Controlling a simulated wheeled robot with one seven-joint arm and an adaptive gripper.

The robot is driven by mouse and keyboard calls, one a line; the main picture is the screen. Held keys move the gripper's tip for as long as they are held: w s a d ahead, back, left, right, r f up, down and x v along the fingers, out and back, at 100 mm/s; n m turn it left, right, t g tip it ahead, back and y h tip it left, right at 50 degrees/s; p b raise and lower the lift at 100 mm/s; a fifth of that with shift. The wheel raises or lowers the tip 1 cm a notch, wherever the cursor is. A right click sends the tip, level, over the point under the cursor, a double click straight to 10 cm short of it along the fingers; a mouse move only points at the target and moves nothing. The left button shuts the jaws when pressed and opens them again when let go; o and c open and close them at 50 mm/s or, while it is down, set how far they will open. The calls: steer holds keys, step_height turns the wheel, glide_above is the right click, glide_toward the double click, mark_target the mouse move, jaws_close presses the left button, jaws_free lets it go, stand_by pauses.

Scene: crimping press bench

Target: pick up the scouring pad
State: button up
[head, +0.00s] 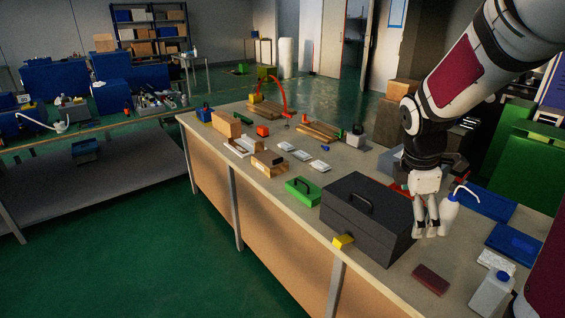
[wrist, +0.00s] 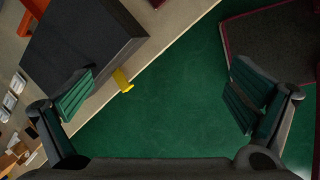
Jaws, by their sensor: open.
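The scouring pad (head: 431,279) is a flat dark red block lying on the bench top near its front edge, right of the black toolbox. My gripper (head: 430,232) hangs fingers down and empty, appearing above the pad in the head view and apart from it. In the wrist view my gripper (wrist: 160,100) is open, its two fingers wide apart with green floor and the bench edge between them. A small dark reddish patch at the top edge of the wrist view may be the pad, but it is cut off.
The black toolbox (head: 368,218) stands left of my gripper, with a yellow block (head: 343,242) at its front. A white spouted bottle (head: 449,213) is close by my gripper. A pale jug (head: 491,294) stands right of the pad. Blue trays (head: 514,244) lie behind.

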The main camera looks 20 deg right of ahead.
steer(key=d+f+n+y, duration=0.1)
steer(key=d+f+n, duration=0.7)
steer(key=d+f, duration=0.65)
steer(key=b, duration=0.1)
glide_above(431, 277)
steer(key=shift+g+y, duration=0.3)
steer(key=f, duration=0.8)
steer(key=shift+w+a+f, duration=0.15)
steer(key=shift+a+f, duration=0.15)
steer(key=shift+a, duration=0.05)
steer(key=shift+d+f+b, duration=0.15)
steer(key=shift+f+b, duration=0.15)
steer(key=shift+f, duration=1.2)
steer(key=shift+d+f+b, duration=0.15)
steer(key=shift+f+b, duration=0.1)
steer(key=shift+f, duration=1.2)
steer(key=shift+s, duration=0.2)
steer(key=c, duration=0.8)
